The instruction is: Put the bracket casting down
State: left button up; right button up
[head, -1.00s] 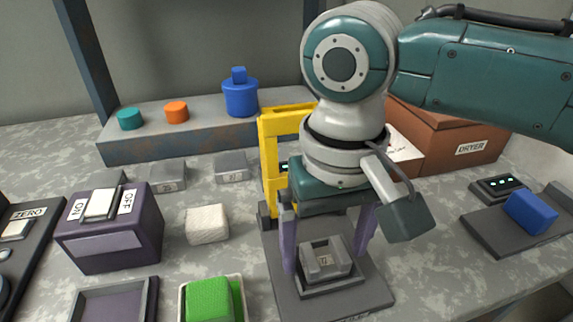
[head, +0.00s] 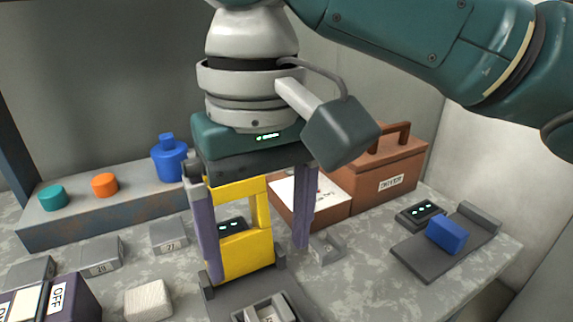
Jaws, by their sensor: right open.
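The gripper is above and apart from the casting. The yellow frame (head: 247,259) shows between the fingers. My left gripper is not in view.
Grey numbered blocks (head: 169,236) and a whitish block (head: 148,300) lie left. A small grey piece (head: 326,249) lies behind the right finger. The brown dryer box (head: 385,172) stands behind. A blue block (head: 446,235) lies on a dark plate at right.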

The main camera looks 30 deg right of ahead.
jog(key=s+a+f+n+t+y, duration=0.1)
jog(key=s+a+f+n+y, duration=0.2)
jog(key=s+f, duration=0.35)
jog(key=s+d+f+m+t+h, duration=0.1)
jog(key=s+d+t+h, duration=0.1)
jog(key=s+d, duration=0.7)
jog(key=d+h, duration=0.1)
jog(key=d, duration=0.1)
jog(key=shift+s+d+f+m+t, duration=0.15)
jog(key=shift+s+d+m+t, duration=0.15)
jog(key=shift+d, duration=0.05)
